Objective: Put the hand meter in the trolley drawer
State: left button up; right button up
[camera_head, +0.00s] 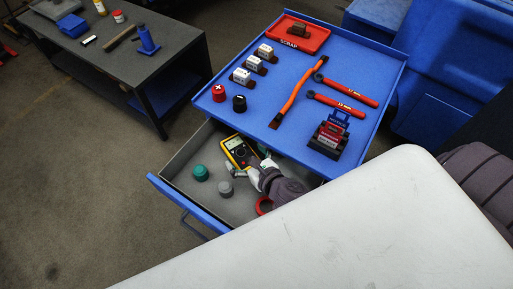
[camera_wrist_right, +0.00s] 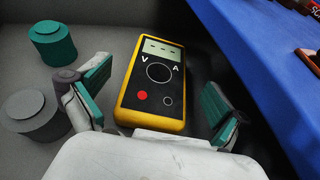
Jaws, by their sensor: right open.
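The yellow and black hand meter (camera_head: 239,151) is inside the open trolley drawer (camera_head: 175,166), toward its back, with its dial face up. It appears to lie on the drawer floor. My right gripper (camera_head: 250,166) is open and reaches into the drawer at the meter's near end. In the right wrist view the meter (camera_wrist_right: 155,82) lies between the spread green-padded fingers (camera_wrist_right: 155,95), with a visible gap on each side. The near end of the meter is partly hidden by the gripper's white body. My left gripper is not in view.
The drawer also holds a teal weight (camera_head: 200,173), a grey weight (camera_head: 225,189) and a red ring (camera_head: 264,206). The blue trolley top (camera_head: 270,95) overhangs the drawer's back and carries tools, blocks and a red scrap tray (camera_head: 317,42). A grey workbench (camera_head: 170,60) stands at left.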

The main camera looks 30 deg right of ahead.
jog(key=v, duration=0.8)
